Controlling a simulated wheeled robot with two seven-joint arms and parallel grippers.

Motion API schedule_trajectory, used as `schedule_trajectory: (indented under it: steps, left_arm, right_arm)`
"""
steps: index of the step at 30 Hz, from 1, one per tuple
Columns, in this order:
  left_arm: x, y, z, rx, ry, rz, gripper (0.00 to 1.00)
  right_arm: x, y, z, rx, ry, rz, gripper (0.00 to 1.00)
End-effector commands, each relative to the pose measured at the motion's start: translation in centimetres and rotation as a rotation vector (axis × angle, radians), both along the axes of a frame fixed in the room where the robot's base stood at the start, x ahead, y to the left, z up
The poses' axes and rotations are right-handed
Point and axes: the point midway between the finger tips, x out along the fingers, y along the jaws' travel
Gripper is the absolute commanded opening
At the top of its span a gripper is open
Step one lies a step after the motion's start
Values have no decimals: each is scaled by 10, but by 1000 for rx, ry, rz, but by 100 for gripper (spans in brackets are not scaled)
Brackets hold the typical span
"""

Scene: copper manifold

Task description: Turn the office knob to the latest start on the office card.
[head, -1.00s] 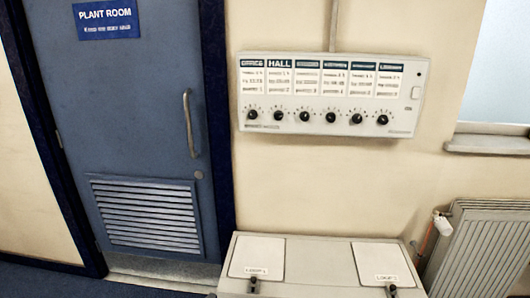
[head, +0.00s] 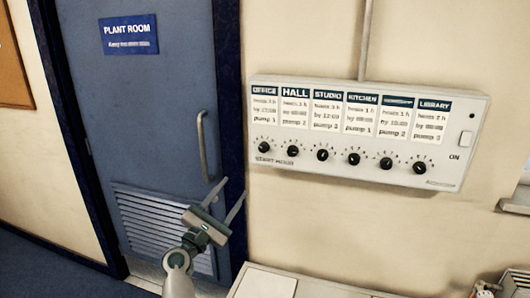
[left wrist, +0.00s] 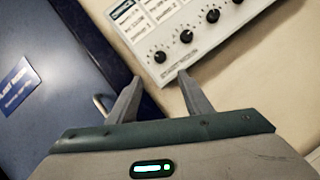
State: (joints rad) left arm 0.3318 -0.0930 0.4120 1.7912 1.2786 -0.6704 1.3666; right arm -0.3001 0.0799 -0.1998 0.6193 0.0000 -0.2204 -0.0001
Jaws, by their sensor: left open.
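The control panel (head: 365,172) is a white wall box with a row of cards above a row of black knobs. The office card (head: 264,106) is the leftmost, with lines that seem to read hours, a "by" time and a pump. The office knob (head: 264,147) is below it at the far left; it also shows in the left wrist view (left wrist: 160,57). My left gripper (head: 228,196) is open and empty, below and left of the panel, in front of the door's edge. In the left wrist view its fingertips (left wrist: 159,79) are apart, with the office knob beyond them, not touched.
A blue plant room door (head: 160,120) with a handle (head: 203,145) and louvre stands to the left. A white cabinet top (head: 262,284) lies below the panel. A conduit (head: 366,40) rises above it. The wall in front of the panel is free.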

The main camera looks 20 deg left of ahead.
Motion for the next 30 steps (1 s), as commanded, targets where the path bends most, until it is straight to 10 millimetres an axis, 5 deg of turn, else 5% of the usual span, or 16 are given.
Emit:
schedule_trajectory:
  steps: [14,30]
  left_arm:
    - [12,-3,4,2,1,0,45]
    - [90,-22,34,1,0,0,45]
  right_arm:
    - [1,0,4,0,-1,0,31]
    - [1,1,27,1,-1,-1,31]
